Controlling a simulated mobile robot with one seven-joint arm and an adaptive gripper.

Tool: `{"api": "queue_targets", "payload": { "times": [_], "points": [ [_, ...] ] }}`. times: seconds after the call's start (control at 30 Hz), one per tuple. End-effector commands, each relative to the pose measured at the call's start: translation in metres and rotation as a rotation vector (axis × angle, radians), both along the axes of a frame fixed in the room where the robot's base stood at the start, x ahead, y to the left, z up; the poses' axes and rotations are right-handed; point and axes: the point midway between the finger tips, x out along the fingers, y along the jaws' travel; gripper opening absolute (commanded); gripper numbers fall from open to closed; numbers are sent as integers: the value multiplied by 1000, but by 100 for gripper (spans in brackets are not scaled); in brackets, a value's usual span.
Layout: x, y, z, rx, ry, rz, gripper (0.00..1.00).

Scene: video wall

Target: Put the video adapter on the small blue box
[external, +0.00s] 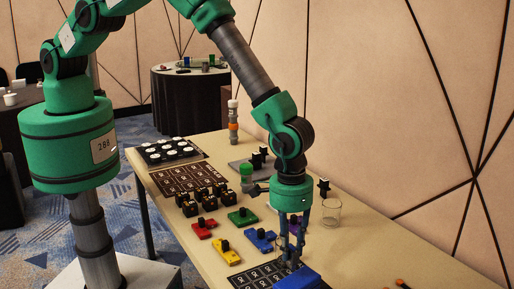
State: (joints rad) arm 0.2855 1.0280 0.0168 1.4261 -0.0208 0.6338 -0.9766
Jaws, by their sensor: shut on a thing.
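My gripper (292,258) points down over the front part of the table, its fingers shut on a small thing. The held thing is mostly hidden between the fingers; I take it to be the video adapter, but its shape and colour are too small to tell. A blue box (301,280) is at the bottom edge of the picture, partly cut off, just below and right of the fingertips. I cannot tell whether the held thing touches it.
Red (203,228), green (242,216), yellow (225,250) and blue (260,240) blocks with black knobs stand left of my gripper. A dark marked card (258,277) lies by the fingertips. A clear glass (331,213) stands right.

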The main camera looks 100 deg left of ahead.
Motion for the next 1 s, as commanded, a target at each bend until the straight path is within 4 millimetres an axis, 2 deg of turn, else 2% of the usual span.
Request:
{"api": "queue_targets", "payload": {
  "times": [0.2, 0.67, 0.7, 0.8, 1.0],
  "points": [
    [1, 0, -14, -1, -2, 0, 0],
    [1, 0, -19, -2, -3, 0, 0],
    [1, 0, -19, -1, -2, 0, 24],
    [1, 0, -18, -1, -2, 0, 41],
    [1, 0, -18, -1, -2, 0, 41]
  ]
}}
